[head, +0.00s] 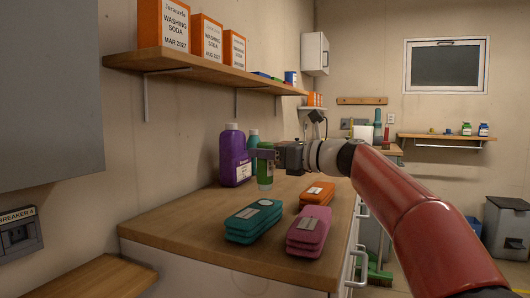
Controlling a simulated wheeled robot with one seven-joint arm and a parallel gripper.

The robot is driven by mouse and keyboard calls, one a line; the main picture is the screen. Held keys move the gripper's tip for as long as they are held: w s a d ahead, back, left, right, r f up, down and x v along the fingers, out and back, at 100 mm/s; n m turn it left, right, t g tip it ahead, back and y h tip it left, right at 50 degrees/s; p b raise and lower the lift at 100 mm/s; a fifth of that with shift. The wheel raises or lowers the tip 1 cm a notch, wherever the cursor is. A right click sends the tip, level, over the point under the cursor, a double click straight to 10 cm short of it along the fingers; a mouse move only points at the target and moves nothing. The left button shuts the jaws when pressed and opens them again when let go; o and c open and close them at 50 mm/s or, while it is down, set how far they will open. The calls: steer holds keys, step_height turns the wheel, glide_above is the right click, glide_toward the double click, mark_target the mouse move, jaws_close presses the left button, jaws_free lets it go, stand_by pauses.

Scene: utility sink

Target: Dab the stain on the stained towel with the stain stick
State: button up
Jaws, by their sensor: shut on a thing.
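My gripper (264,155) is shut on a green stick with a pale lower end, which looks like the stain stick (265,171). It holds the stick upright over the wooden counter, behind the folded towels. Whether the stick's lower end touches the counter is unclear. A teal folded towel (243,230), a pink folded towel (302,243) and an orange folded towel (312,199) lie on the counter. Each has a pale patch on top. I cannot tell which patch is a stain. The stick is apart from all of them in the picture.
A purple bottle (235,160) and a teal bottle (253,141) stand at the wall, close behind the gripper. A shelf (200,68) with orange washing soda boxes (207,40) hangs above. The counter (185,222) is clear at its left.

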steer(key=shift+r+p, duration=1.85)
steer(key=shift+r, duration=0.1)
